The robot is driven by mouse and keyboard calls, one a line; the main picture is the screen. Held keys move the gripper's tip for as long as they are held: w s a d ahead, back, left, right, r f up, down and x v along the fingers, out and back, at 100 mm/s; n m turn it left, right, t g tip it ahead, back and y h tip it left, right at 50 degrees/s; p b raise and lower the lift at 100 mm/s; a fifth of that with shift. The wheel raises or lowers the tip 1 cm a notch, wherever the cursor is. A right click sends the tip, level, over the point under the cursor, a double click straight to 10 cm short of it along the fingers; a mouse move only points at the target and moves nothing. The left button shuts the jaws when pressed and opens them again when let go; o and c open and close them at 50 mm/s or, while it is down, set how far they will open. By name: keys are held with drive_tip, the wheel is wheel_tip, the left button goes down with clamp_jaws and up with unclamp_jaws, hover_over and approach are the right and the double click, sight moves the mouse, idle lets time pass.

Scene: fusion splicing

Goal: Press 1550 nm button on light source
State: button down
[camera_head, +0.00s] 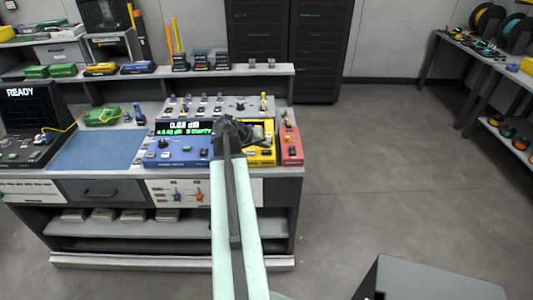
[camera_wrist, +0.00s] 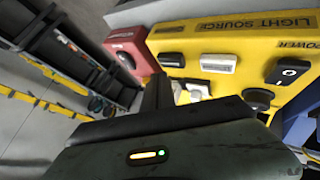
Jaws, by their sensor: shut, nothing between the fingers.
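The yellow light source (camera_head: 264,156) stands on the bench, partly hidden in the head view behind my arm. In the wrist view, its yellow panel (camera_wrist: 236,46) carries the labels LIGHT SOURCE and POWER. A dark button (camera_wrist: 171,59), a pale grey button (camera_wrist: 218,63), a black power switch (camera_wrist: 288,72) and a black round knob (camera_wrist: 258,98) show on it. I cannot read any wavelength marking. My gripper (camera_head: 232,126) is shut and empty over the light source; its dark finger (camera_wrist: 158,92) shows beside the panel's lower left part. Contact with a button cannot be told.
A red device (camera_head: 290,146) stands right of the light source and a blue power meter (camera_head: 180,150) with a lit display stands left. A shelf (camera_head: 200,75) with small devices runs behind. The blue mat (camera_head: 95,150) is mostly clear. Open floor (camera_head: 370,170) lies right of the bench.

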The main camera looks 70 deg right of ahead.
sight(264, 152)
drive_tip(key=shift+w+f+b, duration=0.1)
drive_tip(key=shift+f+b, duration=0.3)
drive_tip(key=shift+f, duration=0.05)
drive_tip(key=shift+f+b, duration=0.45)
idle(0.4)
drive_tip(key=shift+r, duration=0.1)
drive_tip(key=shift+r+p, duration=0.8)
drive_tip(key=shift+p, duration=0.1)
wheel_tip(264, 152, up, 5)
drive_tip(key=p, duration=0.5)
drive_tip(key=shift+r, duration=0.15)
idle(0.5)
